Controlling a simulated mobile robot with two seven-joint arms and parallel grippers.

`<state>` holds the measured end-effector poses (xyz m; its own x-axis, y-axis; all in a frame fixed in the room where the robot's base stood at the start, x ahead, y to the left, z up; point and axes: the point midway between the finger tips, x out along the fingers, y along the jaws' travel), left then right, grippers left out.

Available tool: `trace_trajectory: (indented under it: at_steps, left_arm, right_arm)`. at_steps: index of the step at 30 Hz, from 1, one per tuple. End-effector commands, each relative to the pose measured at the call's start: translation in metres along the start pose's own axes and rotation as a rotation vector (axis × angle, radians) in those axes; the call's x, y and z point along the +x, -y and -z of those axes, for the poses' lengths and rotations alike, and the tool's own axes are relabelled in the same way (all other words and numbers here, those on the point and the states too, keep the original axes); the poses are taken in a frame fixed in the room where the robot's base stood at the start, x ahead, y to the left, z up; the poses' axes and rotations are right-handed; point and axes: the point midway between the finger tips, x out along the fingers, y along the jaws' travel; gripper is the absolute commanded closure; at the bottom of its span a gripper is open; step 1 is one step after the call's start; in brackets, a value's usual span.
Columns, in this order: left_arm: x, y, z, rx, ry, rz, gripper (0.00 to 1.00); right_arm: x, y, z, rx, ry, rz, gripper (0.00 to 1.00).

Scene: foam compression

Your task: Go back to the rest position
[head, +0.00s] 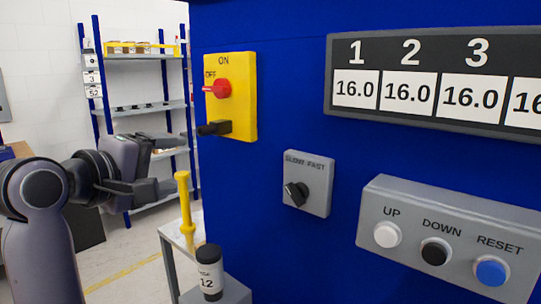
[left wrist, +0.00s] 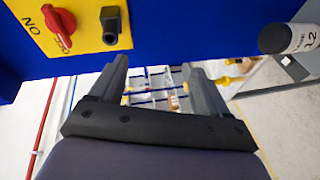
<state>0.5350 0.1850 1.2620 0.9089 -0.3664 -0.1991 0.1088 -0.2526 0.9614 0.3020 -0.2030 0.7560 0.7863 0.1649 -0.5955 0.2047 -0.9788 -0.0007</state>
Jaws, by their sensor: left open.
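My left gripper (head: 148,168) is at the left of the head view, in front of the shelf rack and apart from the blue machine. In the left wrist view its two fingers (left wrist: 155,85) are spread with nothing between them. My right gripper is in neither view. The blue machine (head: 290,105) fills the middle and right of the head view. On it are a yellow switch box (head: 243,90) with a red knob, a grey slow-fast dial (head: 308,183), and a grey button box (head: 450,235) with white, black and blue buttons. The display (head: 440,85) reads 16.0 in several windows.
A black-capped container (head: 208,272) marked 12 stands on a grey surface beside the machine. A yellow post-like object (head: 185,205) stands on a small table behind it. A blue-framed shelf rack (head: 145,105) is at the back left. Open floor (head: 125,265) lies between.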

Motion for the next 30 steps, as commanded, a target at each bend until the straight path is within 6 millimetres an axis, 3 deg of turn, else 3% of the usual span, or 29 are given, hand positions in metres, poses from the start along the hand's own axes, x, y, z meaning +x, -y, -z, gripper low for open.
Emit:
trace_trajectory:
  at_steps: [1, 3, 8, 14, 21, 24, 30]
  left_arm:
    - [0.004, 0.031, -0.004, 0.042, -0.002, 0.058, 0.23]
    - [0.006, 0.068, -0.009, 0.113, -0.003, 0.13, 0.23]
    - [0.001, 0.15, -0.024, 0.275, 0.023, 0.292, 0.23]
    - [-0.024, 0.244, -0.05, 0.485, 0.111, 0.483, 0.23]
    - [-0.079, 0.341, -0.089, 0.733, 0.292, 0.681, 0.23]
    - [-0.108, 0.373, -0.106, 0.834, 0.389, 0.748, 0.23]
    - [-0.165, 0.42, -0.136, 1.001, 0.59, 0.838, 0.23]
  right_arm:
    - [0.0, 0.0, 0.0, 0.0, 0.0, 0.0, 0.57]
    - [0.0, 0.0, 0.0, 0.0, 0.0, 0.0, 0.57]
    - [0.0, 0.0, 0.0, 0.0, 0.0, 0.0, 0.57]
    - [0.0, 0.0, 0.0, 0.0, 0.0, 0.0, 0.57]
    - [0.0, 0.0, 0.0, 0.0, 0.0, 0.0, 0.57]
    - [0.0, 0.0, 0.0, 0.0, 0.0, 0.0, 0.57]
    - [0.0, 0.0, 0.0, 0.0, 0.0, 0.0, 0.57]
